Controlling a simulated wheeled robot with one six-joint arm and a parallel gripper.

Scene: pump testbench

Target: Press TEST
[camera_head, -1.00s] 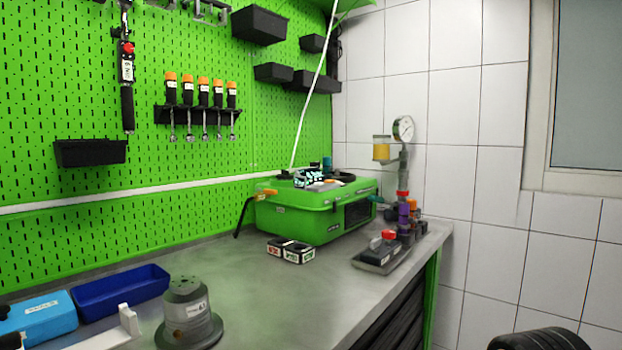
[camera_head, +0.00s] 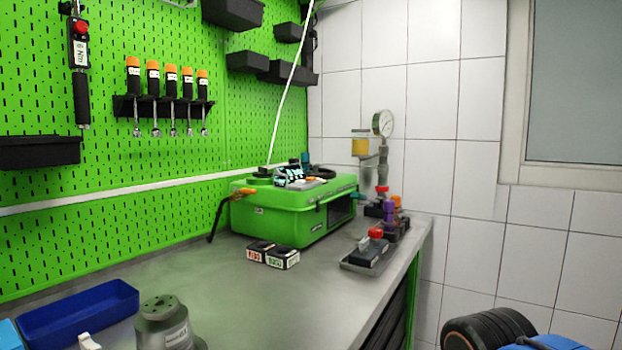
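A green pump test case (camera_head: 290,215) stands at the back of the bench against the pegboard. In front of it are two small black boxes with white front labels, the left one (camera_head: 261,252) with red lettering and the right one (camera_head: 281,258) with green lettering. The lettering is too small to read, so I cannot tell which, if either, says TEST. My gripper is not in view. A black ribbed part and a blue part, which look like my arm, show at the lower right corner, clear of the bench.
A red-topped device on a grey tray (camera_head: 366,252) sits at the bench's right edge, before a fitting stack with a pressure gauge (camera_head: 382,124). A blue bin (camera_head: 80,313) and a grey cylindrical unit (camera_head: 164,325) stand at front left. The bench middle (camera_head: 225,290) is clear.

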